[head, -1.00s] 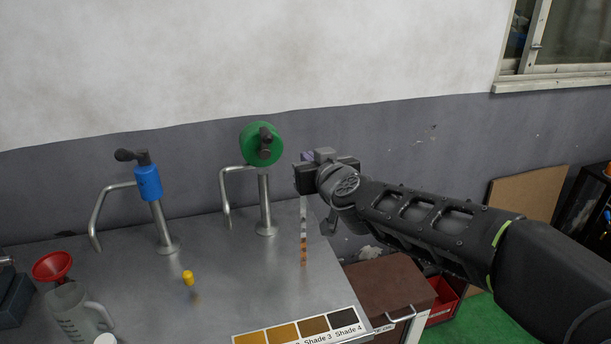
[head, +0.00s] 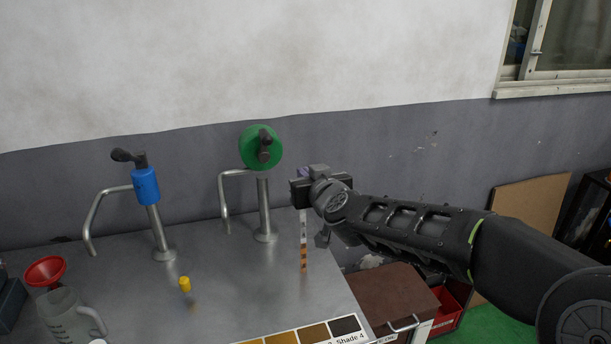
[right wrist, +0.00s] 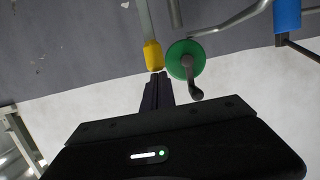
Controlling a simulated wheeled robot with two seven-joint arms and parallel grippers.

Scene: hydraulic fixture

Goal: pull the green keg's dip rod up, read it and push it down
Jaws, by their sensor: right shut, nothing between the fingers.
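The green keg's tap (head: 247,149) stands at the back of the steel table, a green disc with a dark handle on a metal post. To its right, a graduated dip rod (head: 303,245) stands upright, pale above and orange-brown below. Its top is hidden behind my right gripper (head: 302,188). In the right wrist view, a yellow cap (right wrist: 153,55) on the rod is at the tips of my right gripper (right wrist: 157,80), beside the green disc (right wrist: 178,66). The fingers are shut with nothing between them. My left gripper is not in view.
A blue tap (head: 146,186) stands to the left. A yellow knob (head: 185,284) is on the table in front. A red funnel (head: 45,270) and clear jug (head: 70,318) are at the left. A shade card (head: 300,335) lies at the front edge. A brown cabinet (head: 393,298) stands right.

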